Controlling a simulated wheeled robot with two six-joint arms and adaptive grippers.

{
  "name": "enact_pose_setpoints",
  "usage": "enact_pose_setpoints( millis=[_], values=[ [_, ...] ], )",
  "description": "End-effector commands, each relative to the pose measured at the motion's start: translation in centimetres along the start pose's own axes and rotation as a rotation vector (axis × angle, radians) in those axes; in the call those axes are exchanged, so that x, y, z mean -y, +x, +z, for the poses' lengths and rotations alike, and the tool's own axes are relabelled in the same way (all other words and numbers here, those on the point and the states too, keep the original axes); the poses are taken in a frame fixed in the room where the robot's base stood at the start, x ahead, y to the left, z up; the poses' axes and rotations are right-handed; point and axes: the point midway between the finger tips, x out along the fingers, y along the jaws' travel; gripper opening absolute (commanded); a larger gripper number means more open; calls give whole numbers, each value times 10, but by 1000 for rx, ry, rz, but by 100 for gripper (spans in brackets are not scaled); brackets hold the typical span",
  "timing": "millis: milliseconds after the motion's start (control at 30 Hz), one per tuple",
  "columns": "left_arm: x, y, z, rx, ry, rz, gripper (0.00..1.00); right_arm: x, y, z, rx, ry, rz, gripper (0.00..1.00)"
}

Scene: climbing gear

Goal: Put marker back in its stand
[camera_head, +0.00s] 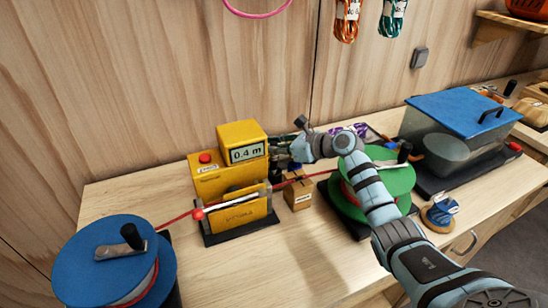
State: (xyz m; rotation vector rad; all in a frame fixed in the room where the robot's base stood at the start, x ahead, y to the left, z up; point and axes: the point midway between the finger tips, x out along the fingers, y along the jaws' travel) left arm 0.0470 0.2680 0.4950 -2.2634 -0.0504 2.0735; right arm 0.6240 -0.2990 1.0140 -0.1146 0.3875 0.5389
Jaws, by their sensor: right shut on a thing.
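My right gripper (283,152) reaches in from the right, just right of the yellow measuring machine (207,183) whose display reads 0.4 m. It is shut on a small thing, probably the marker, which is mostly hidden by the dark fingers. A small wooden block (299,197), which may be the marker's stand, is on the bench below and slightly right of the fingers. Its top is partly hidden, and I cannot make out an opening in it. My left gripper is not in view.
A red cord (180,219) runs from the blue reel (95,262) through the machine towards the green reel (388,180), partly under my right arm. A clear bin with a blue lid (465,112) stands at right. Bare bench lies in front of the block.

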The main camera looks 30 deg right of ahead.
Motion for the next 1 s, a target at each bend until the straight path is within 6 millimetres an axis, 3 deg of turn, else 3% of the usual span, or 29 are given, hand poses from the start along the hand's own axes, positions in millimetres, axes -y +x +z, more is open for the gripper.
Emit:
enact_pose_setpoints(
  millis=[33, 100, 500, 533, 633, 1000],
  values=[
    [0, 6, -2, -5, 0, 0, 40, 0, 6, -14, -3, 3, 1, 0],
    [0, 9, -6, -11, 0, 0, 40, 0, 9, -23, -1, 2, 0, 0],
    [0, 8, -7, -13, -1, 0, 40, 0, 11, -27, 0, 0, 0, 0],
    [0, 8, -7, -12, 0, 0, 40, 0, 11, -26, 0, 0, 0, 22],
    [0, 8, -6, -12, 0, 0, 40, 0, 11, -26, 0, 0, 0, 37],
    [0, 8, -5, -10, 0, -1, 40, 0, 9, -22, 0, 0, 0, 37]
  ],
)
